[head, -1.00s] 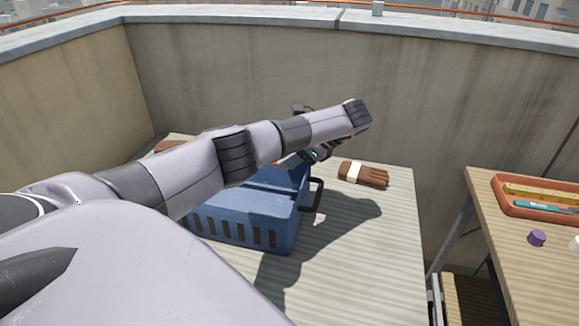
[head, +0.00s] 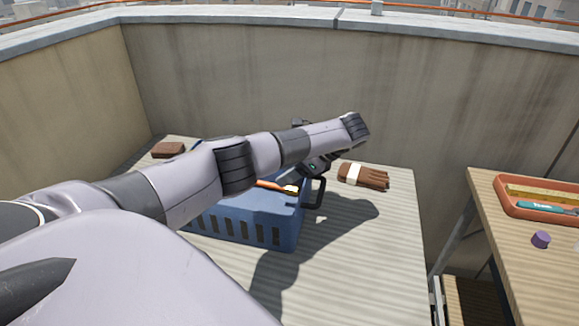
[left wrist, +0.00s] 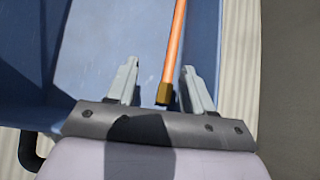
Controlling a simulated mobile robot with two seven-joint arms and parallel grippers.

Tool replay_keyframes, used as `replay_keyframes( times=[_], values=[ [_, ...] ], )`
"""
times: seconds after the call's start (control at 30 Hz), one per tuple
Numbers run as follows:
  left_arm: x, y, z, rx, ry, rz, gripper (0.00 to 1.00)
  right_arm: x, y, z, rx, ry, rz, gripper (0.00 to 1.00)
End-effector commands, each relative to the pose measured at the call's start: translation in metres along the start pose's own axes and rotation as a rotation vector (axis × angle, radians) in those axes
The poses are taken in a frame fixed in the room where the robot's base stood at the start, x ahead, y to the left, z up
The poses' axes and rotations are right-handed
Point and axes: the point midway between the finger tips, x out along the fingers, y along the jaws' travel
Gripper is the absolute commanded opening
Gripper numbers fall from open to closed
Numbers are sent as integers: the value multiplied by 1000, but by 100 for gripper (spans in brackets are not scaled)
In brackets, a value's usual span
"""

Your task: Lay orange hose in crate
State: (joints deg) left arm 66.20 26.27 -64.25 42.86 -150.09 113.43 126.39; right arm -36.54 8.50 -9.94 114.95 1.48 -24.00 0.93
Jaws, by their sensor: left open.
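The blue crate (head: 255,230) stands on the ribbed table, partly hidden by my left arm. The orange hose (head: 268,184) shows within the crate's opening in the head view. In the left wrist view the hose (left wrist: 174,45) runs straight over the crate's blue inside (left wrist: 115,40), and its brass end (left wrist: 164,94) lies between my fingers. My left gripper (left wrist: 164,80) is open, with a gap on both sides of the hose. In the head view this gripper (head: 303,175) is over the crate's right end, mostly hidden by its wrist. My right gripper is out of view.
Brown gloves (head: 365,176) with a white band lie right of the crate. A brown block (head: 168,150) lies behind it to the left. Concrete parapet walls stand behind.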

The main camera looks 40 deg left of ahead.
Motion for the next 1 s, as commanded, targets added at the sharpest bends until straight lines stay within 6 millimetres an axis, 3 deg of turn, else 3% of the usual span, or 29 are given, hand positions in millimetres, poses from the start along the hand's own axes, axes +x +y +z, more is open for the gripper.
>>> replay_keyframes(
  times=[0.03, 0.17, 0.5, 0.63, 1.0],
  values=[
    [5, 4, -5, 14, -4, 6, 53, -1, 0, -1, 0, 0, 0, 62],
    [-4, 4, 5, 13, -4, 6, 53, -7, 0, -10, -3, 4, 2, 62],
    [-86, 2, 7, 4, -3, 1, 53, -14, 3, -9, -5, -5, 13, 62],
    [-106, 2, 7, 3, -4, 2, 53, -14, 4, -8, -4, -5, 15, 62],
    [-126, 1, 7, 3, -3, 3, 53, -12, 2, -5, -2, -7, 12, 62]
  ],
)
